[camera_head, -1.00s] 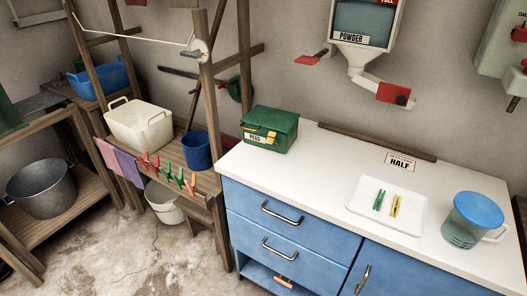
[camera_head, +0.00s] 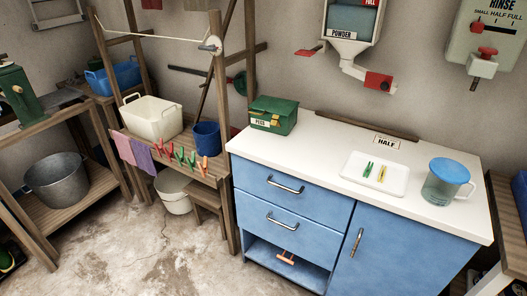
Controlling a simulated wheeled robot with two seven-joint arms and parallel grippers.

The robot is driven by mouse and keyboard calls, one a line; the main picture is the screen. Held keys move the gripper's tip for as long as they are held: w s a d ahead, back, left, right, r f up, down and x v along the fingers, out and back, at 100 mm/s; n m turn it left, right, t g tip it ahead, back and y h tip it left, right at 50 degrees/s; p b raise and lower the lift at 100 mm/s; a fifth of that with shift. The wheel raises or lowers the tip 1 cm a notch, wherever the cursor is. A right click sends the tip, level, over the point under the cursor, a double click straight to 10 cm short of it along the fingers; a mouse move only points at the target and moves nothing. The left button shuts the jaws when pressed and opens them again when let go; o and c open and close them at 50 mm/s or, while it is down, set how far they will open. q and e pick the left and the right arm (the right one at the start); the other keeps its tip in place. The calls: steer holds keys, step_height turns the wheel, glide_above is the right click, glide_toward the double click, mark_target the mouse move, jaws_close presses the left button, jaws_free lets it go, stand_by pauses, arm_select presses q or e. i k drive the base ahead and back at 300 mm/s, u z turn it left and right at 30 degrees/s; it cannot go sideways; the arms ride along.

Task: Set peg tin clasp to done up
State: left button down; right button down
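The green peg tin (camera_head: 273,113) stands on the white worktop at its far left end, against the wall. Its lid looks down. A "PEGS" label and a small yellowish clasp (camera_head: 275,124) show on its front. The clasp is too small to tell whether it is done up or undone. Neither of my grippers is in view.
The white worktop (camera_head: 330,148) is clear between the tin and a white tray (camera_head: 352,172) with two pegs. A blue-lidded jug (camera_head: 445,180) stands at the right. A drying rack with hanging pegs (camera_head: 185,157) stands left of the blue cabinet (camera_head: 390,245).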

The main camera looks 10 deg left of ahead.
mark_target(274, 122)
steer(key=k, duration=0.8)
steer(key=u, duration=0.75)
steer(key=i, duration=0.65)
steer(key=u, duration=0.9)
steer(key=i, duration=0.9)
steer(key=z, duration=0.75)
steer(key=i, duration=0.55)
steer(key=z, duration=0.55)
